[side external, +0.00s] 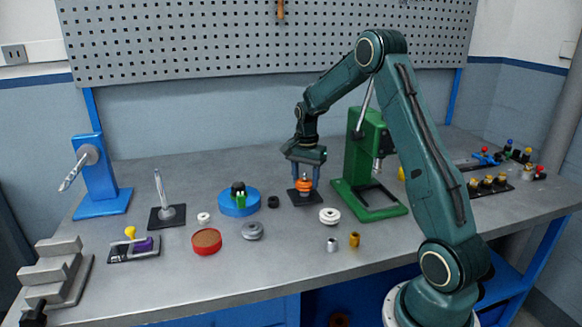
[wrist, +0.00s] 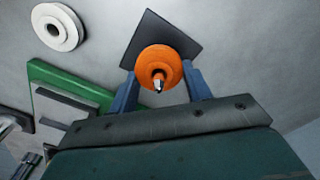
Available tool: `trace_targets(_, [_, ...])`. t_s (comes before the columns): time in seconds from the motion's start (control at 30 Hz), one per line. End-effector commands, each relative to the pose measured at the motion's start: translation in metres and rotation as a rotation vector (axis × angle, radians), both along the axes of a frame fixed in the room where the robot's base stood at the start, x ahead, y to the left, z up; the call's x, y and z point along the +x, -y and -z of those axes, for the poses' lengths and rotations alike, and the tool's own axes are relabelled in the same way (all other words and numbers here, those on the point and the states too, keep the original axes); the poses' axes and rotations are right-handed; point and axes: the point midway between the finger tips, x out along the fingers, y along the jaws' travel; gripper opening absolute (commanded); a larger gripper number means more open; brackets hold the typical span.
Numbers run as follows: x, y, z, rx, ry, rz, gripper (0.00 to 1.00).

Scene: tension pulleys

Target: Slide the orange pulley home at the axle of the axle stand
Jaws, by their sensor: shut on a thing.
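The orange pulley (side external: 304,186) is between the blue fingers of my gripper (side external: 303,174), which is shut on it. The axle stand's dark square base (side external: 314,201) lies on the bench right under the pulley. In the wrist view the orange pulley (wrist: 151,60) sits over the dark base (wrist: 152,24), with my gripper's fingers (wrist: 161,84) on either side. A metallic axle tip (wrist: 158,84) shows in the pulley's middle, so the pulley is around the axle. The pulley hides most of the axle, and I cannot tell whether it touches the base.
The green press (side external: 363,165) stands close on the right. A white pulley (side external: 329,216) lies in front, also in the wrist view (wrist: 55,29). A black ring (side external: 273,202) and a blue round fixture (side external: 238,207) are to the left. The bench behind is clear.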

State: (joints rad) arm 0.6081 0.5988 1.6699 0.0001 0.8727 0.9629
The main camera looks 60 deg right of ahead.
Motion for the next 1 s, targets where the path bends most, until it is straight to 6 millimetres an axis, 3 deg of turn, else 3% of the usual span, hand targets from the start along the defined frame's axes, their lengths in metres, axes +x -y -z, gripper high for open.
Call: trace_targets(1.0, [0.000,0.000,0.013,0.001,-0.001,0.000,0.24])
